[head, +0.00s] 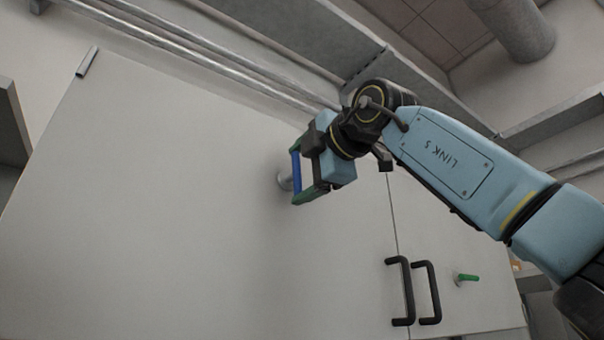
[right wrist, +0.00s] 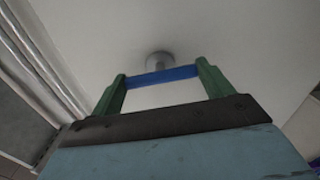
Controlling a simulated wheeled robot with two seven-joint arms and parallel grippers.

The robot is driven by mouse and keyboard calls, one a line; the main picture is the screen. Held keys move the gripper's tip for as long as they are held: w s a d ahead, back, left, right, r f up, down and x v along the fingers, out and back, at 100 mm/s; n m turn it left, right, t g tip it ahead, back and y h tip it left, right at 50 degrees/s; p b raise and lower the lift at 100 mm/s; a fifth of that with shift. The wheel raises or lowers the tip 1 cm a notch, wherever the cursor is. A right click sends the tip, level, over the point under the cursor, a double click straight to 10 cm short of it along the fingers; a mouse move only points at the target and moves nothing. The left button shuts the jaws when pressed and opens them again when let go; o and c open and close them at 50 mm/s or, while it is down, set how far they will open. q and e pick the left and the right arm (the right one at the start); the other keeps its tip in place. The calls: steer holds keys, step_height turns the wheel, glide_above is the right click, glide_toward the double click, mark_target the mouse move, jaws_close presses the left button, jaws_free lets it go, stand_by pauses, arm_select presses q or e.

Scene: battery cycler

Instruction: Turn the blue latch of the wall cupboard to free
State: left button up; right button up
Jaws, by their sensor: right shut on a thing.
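The blue latch (head: 296,172) is a short bar on a round grey boss (head: 285,182) on the pale left door (head: 200,200) of the wall cupboard. The bar stands nearly upright in the head view. My right gripper (head: 301,173) is shut on the blue latch, with a green finger at each end of the bar. In the right wrist view the blue latch (right wrist: 162,76) spans between the two green fingers, and the grey boss (right wrist: 159,60) shows just behind it. My left gripper is in neither view.
Two black handles (head: 402,290) (head: 430,292) flank the seam between the cupboard doors, below my right arm. A green latch (head: 467,277) sits on the right door. Metal pipes (head: 200,50) and a ledge run above the cupboard. The left door's face is clear.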

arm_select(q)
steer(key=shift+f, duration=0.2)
arm_select(e)
steer(key=shift+m, duration=0.6)
steer(key=o, duration=1.3)
steer(key=shift+d, duration=0.1)
steer(key=shift+o, duration=0.2)
arm_select(q)
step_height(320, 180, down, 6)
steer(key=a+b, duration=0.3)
steer(key=b, duration=0.3)
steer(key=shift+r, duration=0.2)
arm_select(e)
steer(key=v, duration=1.3)
steer(key=shift+s, duration=0.2)
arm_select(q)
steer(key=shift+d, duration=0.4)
arm_select(e)
steer(key=shift+w+d, duration=0.1)
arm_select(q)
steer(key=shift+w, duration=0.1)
